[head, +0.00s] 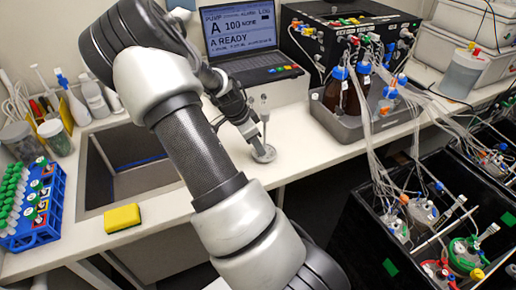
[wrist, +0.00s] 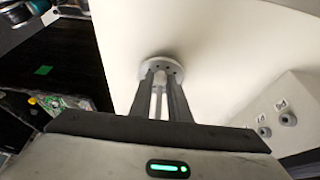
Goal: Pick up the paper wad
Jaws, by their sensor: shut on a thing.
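I cannot make out a paper wad in either view. My gripper (wrist: 161,78) points down at the bench beside the sink; it also shows in the head view (head: 252,136). Its two dark fingers are close together, with a pale slim rod (wrist: 158,93) between them. A round grey disc with small holes (wrist: 176,69) lies at the fingertips. In the head view the disc (head: 264,154) sits on the white bench, with a thin pale upright post (head: 265,127) rising from it beside the fingers.
The sink (head: 125,165) and a yellow sponge (head: 122,218) are to the left, with a blue tube rack (head: 38,210) beyond. A laptop (head: 240,35) stands behind. A grey tray (head: 345,122) with brown bottles and black shaker boxes (head: 365,225) with trailing tubes are to the right.

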